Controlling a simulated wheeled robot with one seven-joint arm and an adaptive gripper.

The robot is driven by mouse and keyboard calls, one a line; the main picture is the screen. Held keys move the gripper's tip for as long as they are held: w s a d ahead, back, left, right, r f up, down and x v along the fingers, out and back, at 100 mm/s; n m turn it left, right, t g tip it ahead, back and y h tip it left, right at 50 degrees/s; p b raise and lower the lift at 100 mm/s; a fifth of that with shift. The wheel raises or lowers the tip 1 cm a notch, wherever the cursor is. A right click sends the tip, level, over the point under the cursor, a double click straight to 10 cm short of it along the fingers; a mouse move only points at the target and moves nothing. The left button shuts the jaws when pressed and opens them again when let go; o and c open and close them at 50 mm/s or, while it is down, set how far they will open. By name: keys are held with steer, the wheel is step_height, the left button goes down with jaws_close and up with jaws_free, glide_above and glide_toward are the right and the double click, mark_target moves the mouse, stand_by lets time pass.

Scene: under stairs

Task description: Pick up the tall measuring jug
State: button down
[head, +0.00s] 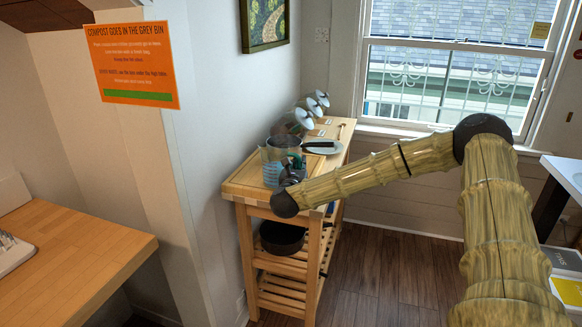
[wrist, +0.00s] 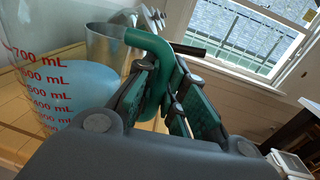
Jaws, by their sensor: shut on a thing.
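The measuring jug (wrist: 62,88) is clear, with red mL marks, blue liquid and a green handle (wrist: 148,42). It fills the left of the wrist view. My gripper (wrist: 168,92) is shut on the green handle, with a finger pad on each side of it. In the head view the jug (head: 271,171) is at the near part of the wooden cart, partly hidden by my gripper (head: 291,168). It looks about upright there. I cannot tell whether its base touches the cart top.
A metal saucepan (wrist: 108,52) with a dark handle stands just behind the jug. A pale plate (head: 326,147) and several round-ended things (head: 308,107) are farther back on the cart (head: 240,190). A dark pot (head: 282,239) sits on its lower shelf. A wall runs close along the left.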

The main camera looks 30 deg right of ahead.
mark_target(299, 158)
steer(key=shift+r, duration=0.25)
steer(key=shift+r+b, duration=0.65)
steer(key=shift+r, duration=0.65)
steer(key=shift+s+r, duration=0.15)
steer(key=shift+r, duration=0.1)
steer(key=s+r+b, duration=0.1)
steer(key=s+b, duration=0.2)
steer(key=s, duration=1.2)
steer(key=shift+s+r, duration=0.25)
steer(key=shift+s+a, duration=0.1)
steer(key=shift+a, duration=0.05)
